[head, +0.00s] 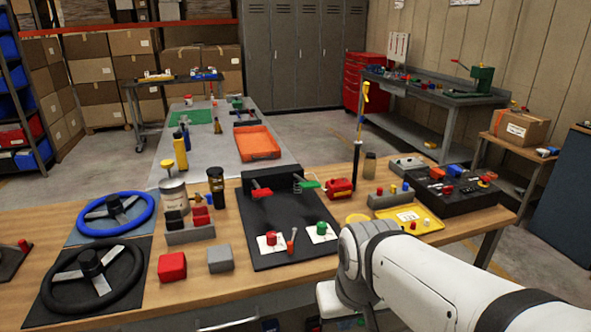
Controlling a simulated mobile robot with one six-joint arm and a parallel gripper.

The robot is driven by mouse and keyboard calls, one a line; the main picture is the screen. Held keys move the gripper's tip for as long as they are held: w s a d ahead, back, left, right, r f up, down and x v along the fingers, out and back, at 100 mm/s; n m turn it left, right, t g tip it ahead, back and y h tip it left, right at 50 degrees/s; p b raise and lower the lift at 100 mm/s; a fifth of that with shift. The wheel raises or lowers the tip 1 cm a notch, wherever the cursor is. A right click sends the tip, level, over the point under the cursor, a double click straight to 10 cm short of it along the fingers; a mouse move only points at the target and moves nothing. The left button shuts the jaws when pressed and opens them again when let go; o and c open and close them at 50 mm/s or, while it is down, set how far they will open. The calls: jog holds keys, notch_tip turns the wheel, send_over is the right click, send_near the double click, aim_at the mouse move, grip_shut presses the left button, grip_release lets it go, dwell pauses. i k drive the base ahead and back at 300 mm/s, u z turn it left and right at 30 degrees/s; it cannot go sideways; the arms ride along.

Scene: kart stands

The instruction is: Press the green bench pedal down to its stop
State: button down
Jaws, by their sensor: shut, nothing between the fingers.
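The green bench pedal (308,185) sticks out from a black pedal box (285,176) at the back of a black mat or plate on the wooden bench. A red pedal (262,192) sticks out of the same box to its left. The green pedal looks raised above the plate, with nothing touching it. My white arm enters from the lower right and bends down near the bench's front edge, to the right of and nearer than the pedals. My gripper's fingers do not show.
On the black plate (270,261), in front of the pedals, stand a red knob (271,238), a small red lever (292,238) and a green knob (321,228). A yellow tray (408,221) lies further right.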

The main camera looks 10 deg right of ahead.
aim_at(305, 186)
jog(key=z, duration=0.1)
jog(key=i, duration=1)
